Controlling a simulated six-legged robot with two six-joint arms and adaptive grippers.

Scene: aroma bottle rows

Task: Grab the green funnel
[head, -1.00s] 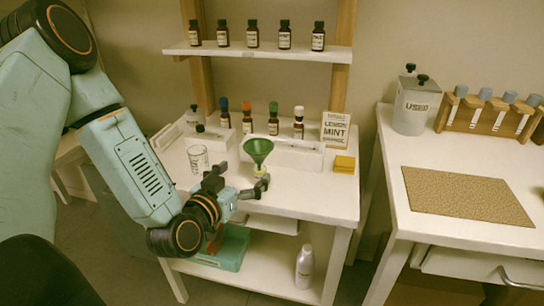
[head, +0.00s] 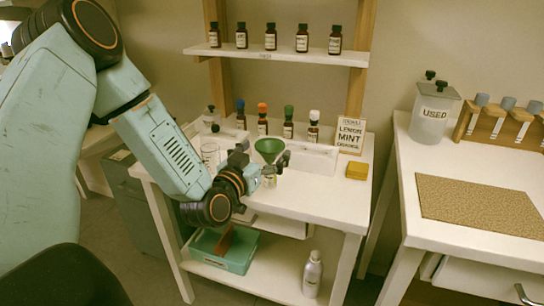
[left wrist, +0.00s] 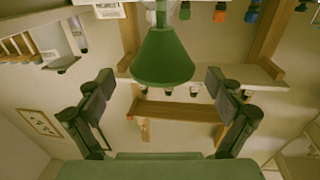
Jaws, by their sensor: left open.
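The green funnel (head: 269,146) stands wide end up over a small yellowish glass jar (head: 270,180) near the front of the white table. My left gripper (head: 262,157) is open, with one finger on each side of the funnel as seen in the head view. In the left wrist view, which looks upside down, the funnel (left wrist: 163,58) shows large between and beyond the two spread fingers of the left gripper (left wrist: 159,83). I see no contact. The gripper partly hides the jar. My right gripper is not in view.
A glass beaker (head: 210,154) stands left of the gripper. A yellow block (head: 357,171) lies to the right. The table's front right is clear.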

